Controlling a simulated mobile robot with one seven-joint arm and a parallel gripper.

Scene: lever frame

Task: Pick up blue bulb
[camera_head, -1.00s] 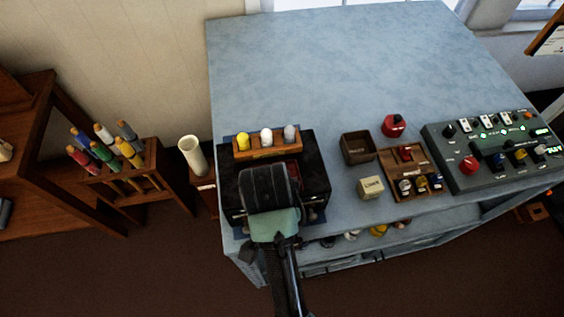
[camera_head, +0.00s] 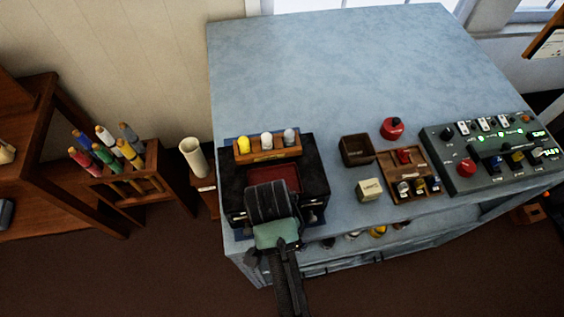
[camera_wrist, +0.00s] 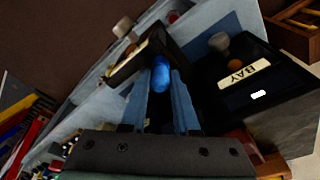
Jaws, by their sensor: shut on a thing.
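The blue bulb (camera_wrist: 161,76) shows in the wrist view between the tips of my gripper's two blue fingers. My gripper (camera_wrist: 162,92) is shut on it. In the head view my gripper and wrist hang over the front edge of a black box (camera_head: 232,190) with a red inside. The bulb and the fingertips are hidden there behind my wrist. In the wrist view a dark part labelled "BAY" (camera_wrist: 244,75) lies just right of the fingers, and another dark panel edge is close on the left. I cannot tell whether the bulb touches either.
A wooden rack (camera_head: 268,154) with yellow, white and grey bulbs stands behind the box. To the right are a dark square bin (camera_head: 356,150), a pale cube (camera_head: 369,190), a wooden tray (camera_head: 396,165) and a control panel (camera_head: 470,170). The back of the blue-grey table (camera_head: 330,60) is clear.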

